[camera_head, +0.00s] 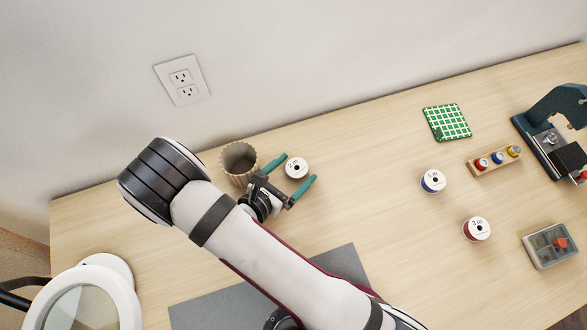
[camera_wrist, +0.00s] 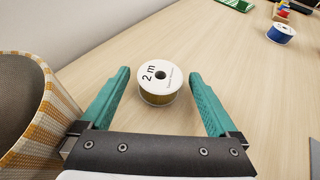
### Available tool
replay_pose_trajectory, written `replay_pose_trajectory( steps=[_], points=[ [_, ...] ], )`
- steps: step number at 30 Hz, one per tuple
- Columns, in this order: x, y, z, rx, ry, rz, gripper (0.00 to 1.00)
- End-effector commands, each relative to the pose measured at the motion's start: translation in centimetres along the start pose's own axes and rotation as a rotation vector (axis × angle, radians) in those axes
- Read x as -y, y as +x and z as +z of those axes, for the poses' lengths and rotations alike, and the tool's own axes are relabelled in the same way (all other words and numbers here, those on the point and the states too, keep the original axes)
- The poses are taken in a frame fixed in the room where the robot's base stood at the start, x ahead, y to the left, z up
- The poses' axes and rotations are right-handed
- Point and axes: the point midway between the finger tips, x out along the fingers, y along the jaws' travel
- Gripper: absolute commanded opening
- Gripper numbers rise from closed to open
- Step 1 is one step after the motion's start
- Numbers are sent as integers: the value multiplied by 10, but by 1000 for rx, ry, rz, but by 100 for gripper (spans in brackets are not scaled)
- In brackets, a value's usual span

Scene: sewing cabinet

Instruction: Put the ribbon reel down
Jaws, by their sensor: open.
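A ribbon reel with a white face marked "2 m" and a yellow-gold edge (camera_wrist: 160,82) lies flat on the wooden table. My gripper (camera_head: 296,169) has two teal fingers, spread wide on either side of the reel. In the wrist view, the fingers of my gripper (camera_wrist: 158,75) stand apart from the reel with a gap on both sides. Nothing is held.
A woven basket (camera_head: 240,162) stands close on the left of my gripper. A blue reel (camera_head: 433,181), a red reel (camera_head: 477,229), a spool rack (camera_head: 494,161), a green checked pad (camera_head: 447,122) and a compartment box (camera_head: 550,245) lie to the right. The table between is clear.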

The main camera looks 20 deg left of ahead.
Motion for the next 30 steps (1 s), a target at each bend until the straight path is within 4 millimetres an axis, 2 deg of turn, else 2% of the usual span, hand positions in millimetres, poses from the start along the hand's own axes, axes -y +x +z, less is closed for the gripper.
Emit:
replay_pose_trajectory(
  steps=[6,10,16,19,20,22,23,24,25,27,29,30],
  points=[
    [-2,-47,0,-1,0,7,95],
    [-1,-68,0,0,0,5,95],
    [1,-74,2,-1,10,-9,95],
    [15,-64,25,-14,128,-116,95],
    [25,-59,39,-21,201,-183,95],
    [66,-46,81,-37,459,-420,95],
    [88,-43,98,-41,590,-539,95],
    [118,-43,117,-43,766,-698,95],
    [141,-47,128,-42,902,-821,95],
    [190,-64,146,-30,1245,-1113,95],
    [221,-88,155,-10,1563,-1363,95],
    [234,-105,158,6,1779,-1518,95]
  ],
)
